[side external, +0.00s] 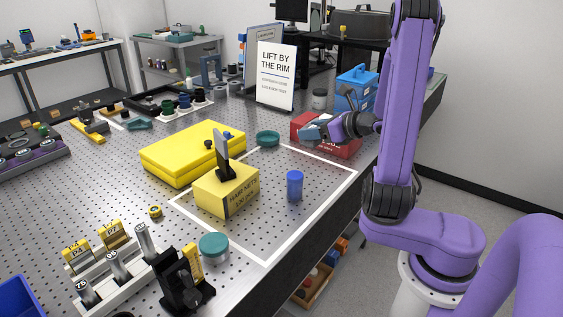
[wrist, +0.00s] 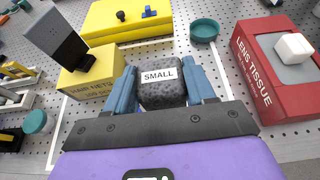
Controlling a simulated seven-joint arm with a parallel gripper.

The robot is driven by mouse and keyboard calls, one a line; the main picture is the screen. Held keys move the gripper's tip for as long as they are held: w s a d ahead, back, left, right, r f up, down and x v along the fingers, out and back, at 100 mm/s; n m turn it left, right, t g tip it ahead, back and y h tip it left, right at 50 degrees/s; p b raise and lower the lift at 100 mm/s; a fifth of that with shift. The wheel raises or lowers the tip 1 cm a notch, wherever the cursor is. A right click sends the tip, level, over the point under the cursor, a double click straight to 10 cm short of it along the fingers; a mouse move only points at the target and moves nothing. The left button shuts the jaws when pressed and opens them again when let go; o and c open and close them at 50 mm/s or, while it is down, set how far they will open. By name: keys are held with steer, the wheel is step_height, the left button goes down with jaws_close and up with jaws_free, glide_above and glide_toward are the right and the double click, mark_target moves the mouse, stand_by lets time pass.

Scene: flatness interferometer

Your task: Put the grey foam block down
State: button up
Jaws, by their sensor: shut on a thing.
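The grey foam block (wrist: 162,95) is dark, speckled and labelled "SMALL" in the wrist view. My gripper (wrist: 160,78) is shut on it, with a blue-grey finger on each side. In the side external view my gripper (side external: 314,131) is at the right of the table, in front of the red box. I cannot make out the block there. The block's underside is hidden, and I cannot tell its height above the perforated metal table (side external: 262,218).
A red lens tissue box (wrist: 252,75) carries a white cube (wrist: 294,47). A yellow hair nets box (wrist: 88,82) bears a dark upright piece (wrist: 55,40). A yellow case (side external: 190,152), a teal dish (side external: 268,138) and a blue cup (side external: 295,186) stand around.

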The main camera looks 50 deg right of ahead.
steer(key=shift+w+a, duration=0.15)
steer(key=shift+w, duration=0.4)
steer(key=shift+w+d+f, duration=0.3)
steer(key=shift+w+f, duration=0.15)
steer(key=shift+w, duration=0.35)
steer(key=w+d+f, duration=0.1)
steer(key=w+f, duration=0.1)
steer(key=w, duration=0.1)
steer(key=w+d+f, duration=0.1)
steer(key=w+f, duration=0.2)
steer(key=w, duration=0.1)
steer(key=w+d+f, duration=0.2)
steer(key=w+f, duration=0.1)
steer(key=shift+w+f, duration=0.15)
steer(key=shift+w, duration=0.15)
steer(key=shift+w+f, duration=0.15)
steer(key=shift+f, duration=0.05)
steer(key=shift+w+d+f, duration=0.1)
steer(key=shift+w+f, duration=0.05)
steer(key=shift+f, duration=1.55)
steer(key=shift+f, duration=0.15)
steer(key=o, duration=1)
